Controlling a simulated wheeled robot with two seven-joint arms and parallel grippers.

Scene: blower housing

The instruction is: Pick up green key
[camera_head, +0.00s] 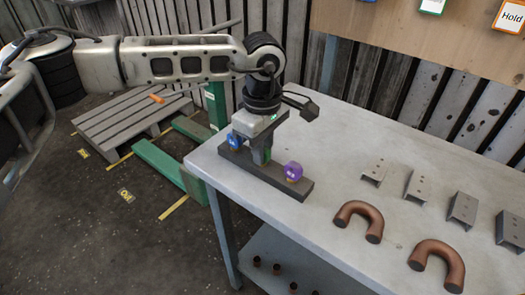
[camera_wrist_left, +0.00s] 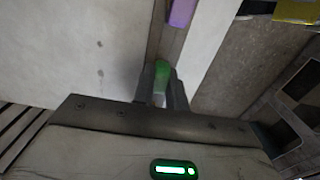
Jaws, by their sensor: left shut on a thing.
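The green key (camera_head: 268,154) is mostly hidden behind my left gripper in the head view. In the left wrist view its green head (camera_wrist_left: 162,72) shows between the fingertips. My left gripper (camera_head: 262,158) points down over the dark holder bar (camera_head: 262,176) on the table and is shut on the green key. I cannot tell whether the key is still seated in the bar. A blue key (camera_head: 233,139) stands at the bar's left end and a purple key (camera_head: 293,171) towards its right end. My right gripper is not in view.
The grey table (camera_head: 325,130) also holds two copper U-pipes (camera_head: 358,217) (camera_head: 437,262) and several metal brackets (camera_head: 375,171) to the right. A wooden board (camera_head: 420,40) stands behind. A pallet (camera_head: 130,118) and green beams (camera_head: 158,163) lie on the floor at left.

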